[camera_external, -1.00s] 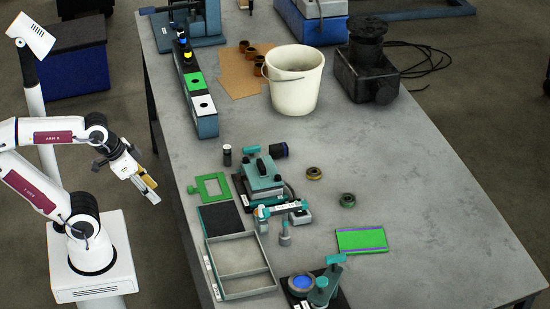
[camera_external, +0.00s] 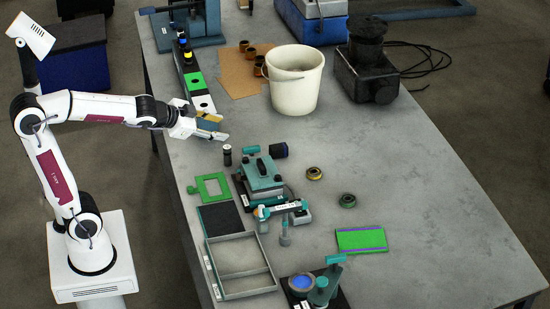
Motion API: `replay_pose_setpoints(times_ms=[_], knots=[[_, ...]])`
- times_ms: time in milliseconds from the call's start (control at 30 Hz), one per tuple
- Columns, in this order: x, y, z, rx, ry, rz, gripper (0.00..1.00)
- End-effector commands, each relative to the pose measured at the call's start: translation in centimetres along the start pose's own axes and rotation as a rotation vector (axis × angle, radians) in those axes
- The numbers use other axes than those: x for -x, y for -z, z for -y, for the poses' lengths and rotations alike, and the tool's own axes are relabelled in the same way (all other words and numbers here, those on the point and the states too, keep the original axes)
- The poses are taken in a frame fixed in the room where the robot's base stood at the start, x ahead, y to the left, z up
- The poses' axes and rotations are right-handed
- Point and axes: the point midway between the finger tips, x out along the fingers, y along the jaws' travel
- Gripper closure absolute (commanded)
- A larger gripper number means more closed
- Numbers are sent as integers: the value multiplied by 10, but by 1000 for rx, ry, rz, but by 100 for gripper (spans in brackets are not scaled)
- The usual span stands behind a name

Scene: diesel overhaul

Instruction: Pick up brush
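I cannot make out a brush for certain anywhere in this view. My gripper (camera_external: 216,127) is over the left side of the table, just in front of the long row of blocks and above a small black upright cylinder (camera_external: 227,155). Its two fingers look spread apart, one with a yellowish face, and nothing clear shows between them. The gripper hides part of the near end of the row of blocks.
A white bucket (camera_external: 295,92) stands behind and right of my gripper. A teal vise-like fixture (camera_external: 262,180), a green frame (camera_external: 212,187) and a grey tray (camera_external: 243,293) are nearer the front. The right of the grey table (camera_external: 430,200) is clear.

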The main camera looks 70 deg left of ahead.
Motion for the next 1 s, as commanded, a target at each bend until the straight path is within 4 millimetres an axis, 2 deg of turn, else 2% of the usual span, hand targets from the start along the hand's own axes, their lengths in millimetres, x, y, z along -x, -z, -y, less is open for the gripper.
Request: replay_pose_setpoints(times_ms=[33, 300, 533, 767, 1000], knots=[[-11, 7, 4, -17, 2, -19, 63], [-61, 47, 11, -128, -27, -151, 63], [-102, 66, 2, -220, -105, -249, 63], [-138, 68, -17, -295, -229, -332, 63], [-168, 52, -44, -352, -400, -396, 63]])
